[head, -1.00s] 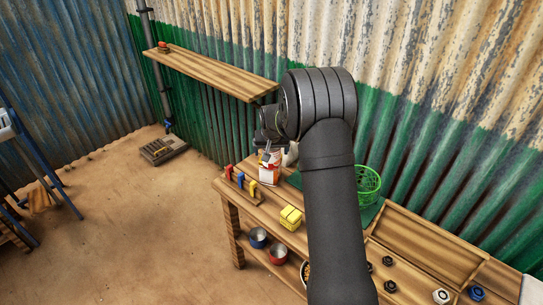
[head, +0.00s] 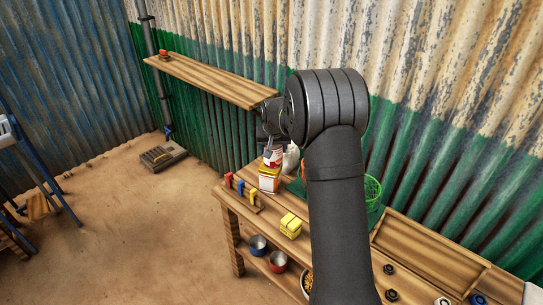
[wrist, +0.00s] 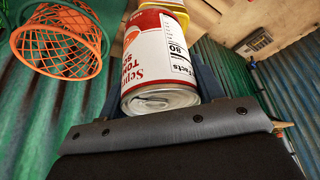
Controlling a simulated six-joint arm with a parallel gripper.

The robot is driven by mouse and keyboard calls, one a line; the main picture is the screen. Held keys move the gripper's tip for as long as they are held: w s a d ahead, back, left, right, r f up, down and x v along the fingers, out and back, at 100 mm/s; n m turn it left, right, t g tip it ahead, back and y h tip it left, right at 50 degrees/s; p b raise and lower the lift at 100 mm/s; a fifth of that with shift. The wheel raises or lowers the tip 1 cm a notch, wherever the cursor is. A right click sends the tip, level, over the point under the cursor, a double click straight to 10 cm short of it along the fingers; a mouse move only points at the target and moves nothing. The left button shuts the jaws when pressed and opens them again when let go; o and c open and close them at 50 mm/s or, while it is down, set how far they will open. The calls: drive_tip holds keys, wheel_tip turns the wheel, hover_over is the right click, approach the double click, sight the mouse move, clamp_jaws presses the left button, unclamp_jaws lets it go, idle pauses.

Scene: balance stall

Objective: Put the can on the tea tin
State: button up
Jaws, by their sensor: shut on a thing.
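The can (wrist: 155,60) has a red and white label and a bare metal end facing the wrist camera. My gripper (wrist: 158,95) is shut around it, with a dark blue finger on each side. In the head view the can (head: 272,157) shows below my wrist, directly above the tea tin (head: 268,179), an orange, yellow and white box-like tin at the back left of the bench. The can looks upright. I cannot tell whether it touches the tin's top. My arm hides part of the bench and the gripper's fingers in the head view.
Red, blue and yellow pieces (head: 241,188) stand in a row left of the tin. A yellow block (head: 291,225) lies in front. A green basket (head: 372,190) is behind my arm; an orange basket (wrist: 60,45) shows in the wrist view. A wall shelf (head: 215,80) hangs above.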

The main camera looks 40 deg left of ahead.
drive_tip(key=w+d+r, duration=0.4)
drive_tip(key=d+r, duration=0.3)
drive_tip(key=d, duration=0.3)
drive_tip(key=s+a+f, duration=0.1)
drive_tip(key=a+f, duration=0.1)
drive_tip(key=a, duration=0.1)
drive_tip(key=s+a+f, duration=0.2)
drive_tip(key=a+f, duration=0.1)
drive_tip(key=a, duration=0.1)
drive_tip(key=s+a+f, duration=0.1)
drive_tip(key=a+f, duration=0.1)
drive_tip(key=a, duration=0.1)
drive_tip(key=shift+s+a+f, duration=0.15)
drive_tip(key=shift+a+f, duration=0.05)
drive_tip(key=shift+a, duration=0.1)
drive_tip(key=shift+f, duration=2)
drive_tip(key=shift+f, duration=0.1)
drive_tip(key=o, duration=1.3)
